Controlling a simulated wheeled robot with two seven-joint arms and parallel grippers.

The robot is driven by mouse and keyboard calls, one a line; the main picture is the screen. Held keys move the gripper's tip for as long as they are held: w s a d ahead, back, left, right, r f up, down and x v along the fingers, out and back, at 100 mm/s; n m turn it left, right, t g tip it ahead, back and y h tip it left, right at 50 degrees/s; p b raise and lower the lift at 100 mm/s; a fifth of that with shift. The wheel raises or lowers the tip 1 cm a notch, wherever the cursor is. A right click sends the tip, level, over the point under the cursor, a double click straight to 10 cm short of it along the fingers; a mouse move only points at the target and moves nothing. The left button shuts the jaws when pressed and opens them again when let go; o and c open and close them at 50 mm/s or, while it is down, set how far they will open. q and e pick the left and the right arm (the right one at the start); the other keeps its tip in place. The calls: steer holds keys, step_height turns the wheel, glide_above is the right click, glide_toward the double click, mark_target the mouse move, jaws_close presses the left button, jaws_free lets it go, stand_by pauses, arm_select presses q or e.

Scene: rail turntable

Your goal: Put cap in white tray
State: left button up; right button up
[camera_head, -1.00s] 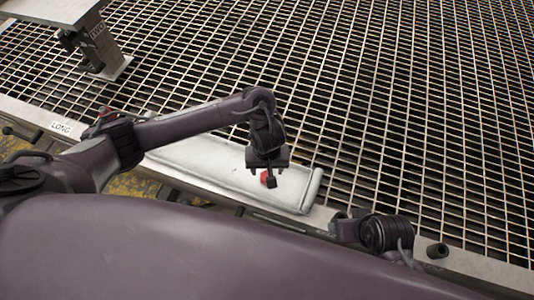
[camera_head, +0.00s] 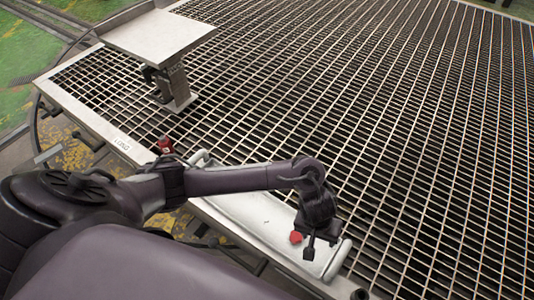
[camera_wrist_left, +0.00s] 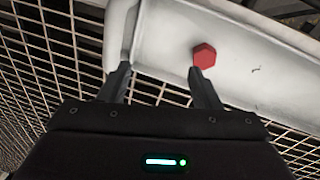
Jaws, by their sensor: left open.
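A red six-sided cap (camera_head: 295,237) lies in the white tray (camera_head: 248,213), close to the tray's right end. In the left wrist view the cap (camera_wrist_left: 204,56) shows just past the tip of the right-hand finger, on the tray's pale floor (camera_wrist_left: 235,75). My left gripper (camera_head: 312,240) is over that end of the tray, beside the cap. Its fingers (camera_wrist_left: 160,72) are apart with nothing between them. My right gripper is not in view.
A flat metal platform (camera_head: 160,36) on a post stands at back left. The wide metal grating (camera_head: 400,110) behind the tray is clear.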

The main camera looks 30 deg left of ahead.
arm_select(q)
steer(key=d+m+t+h, duration=0.1)
steer(key=d+m+h, duration=0.1)
steer(key=d, duration=0.4)
steer(key=s+a+f+m+y, duration=0.1)
steer(key=s+a+f, duration=0.1)
steer(key=s+a, duration=0.3)
steer(key=s+a+f+m+y, duration=0.1)
steer(key=s+a, duration=0.4)
steer(key=a, duration=0.7)
step_height(320, 180, down, 3)
steer(key=shift+s+a+r+m+g+y, duration=0.15)
steer(key=shift+a+m+g+y, duration=0.25)
steer(key=shift+y, duration=0.2)
steer(key=shift+d, duration=0.1)
